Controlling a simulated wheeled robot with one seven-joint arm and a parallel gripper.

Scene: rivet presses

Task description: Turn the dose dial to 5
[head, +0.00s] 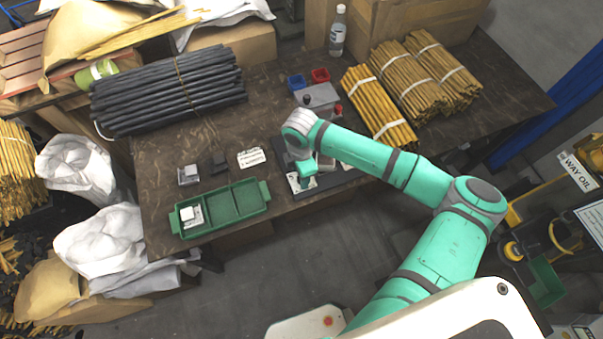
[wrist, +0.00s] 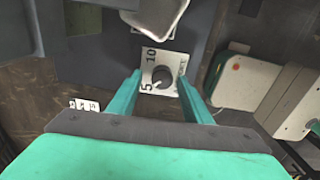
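The dose dial (wrist: 162,76) is a round dark knob on a white plate (wrist: 150,68). The plate carries a 5 at its lower left, a 10 at its upper left and a partly readable mark at the right. A pale mark shows on the knob's lower-left side, roughly towards the 5, but it is too small to read exactly. My gripper (wrist: 160,80) is open, with one teal finger on each side of the dial and gaps between. In the head view my gripper (head: 305,170) is over the white plate (head: 297,184) at the press's front, and the knob is hidden.
A green tray (head: 222,211) and a small sign (head: 251,158) lie to the left. Stick bundles (head: 378,105) are at the right. The table's front edge is close.

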